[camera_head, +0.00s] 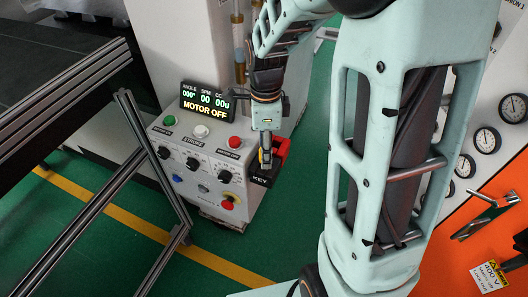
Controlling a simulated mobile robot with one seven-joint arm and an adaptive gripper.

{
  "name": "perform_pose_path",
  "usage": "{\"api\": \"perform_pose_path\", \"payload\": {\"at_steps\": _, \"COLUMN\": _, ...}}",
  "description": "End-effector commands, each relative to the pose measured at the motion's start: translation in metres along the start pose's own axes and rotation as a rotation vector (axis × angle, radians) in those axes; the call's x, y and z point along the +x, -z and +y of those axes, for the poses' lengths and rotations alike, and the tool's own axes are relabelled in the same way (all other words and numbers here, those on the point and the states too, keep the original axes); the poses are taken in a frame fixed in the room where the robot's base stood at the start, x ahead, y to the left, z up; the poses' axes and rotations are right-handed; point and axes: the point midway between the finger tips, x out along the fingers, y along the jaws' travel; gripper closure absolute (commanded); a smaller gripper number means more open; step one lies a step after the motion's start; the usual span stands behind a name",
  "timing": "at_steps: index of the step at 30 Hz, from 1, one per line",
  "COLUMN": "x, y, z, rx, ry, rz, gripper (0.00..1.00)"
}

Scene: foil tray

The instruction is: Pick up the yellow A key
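My gripper (265,160) points down at the right end of the control panel, directly over a small black holder (261,181) marked KEY. A red part (282,150) shows just right of the fingers. The fingers look close together, with a small yellowish patch between or on them. I cannot tell whether that patch is the yellow A key or part of the gripper. No letter A is readable, and the fingers cover the middle of the holder. I cannot tell whether the gripper holds anything.
The white control panel (173,150) carries several knobs and buttons, including a red mushroom button (228,203). A display (206,103) above it reads MOTOR OFF. A metal rail frame (150,140) stands at left. An orange surface (470,262) with gauges above it is at right. Green floor lies in front.

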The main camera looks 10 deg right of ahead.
Motion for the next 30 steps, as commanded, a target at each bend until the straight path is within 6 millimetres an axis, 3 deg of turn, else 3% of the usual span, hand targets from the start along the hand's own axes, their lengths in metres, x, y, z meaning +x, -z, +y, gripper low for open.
{"api": "perform_pose_path", "payload": {"at_steps": 9, "x": 0.0078, "y": 0.0000, "z": 0.0000, "rx": -0.001, "ry": 0.001, "rz": 0.000, "gripper": 0.55}}
{"api": "perform_pose_path", "payload": {"at_steps": 21, "x": 0.0075, "y": 0.0001, "z": 0.0000, "rx": -0.001, "ry": 0.000, "rz": 0.000, "gripper": 0.98}}
{"api": "perform_pose_path", "payload": {"at_steps": 30, "x": 0.0063, "y": 0.0003, "z": -0.0003, "rx": -0.001, "ry": 0.001, "rz": 0.000, "gripper": 1.00}}
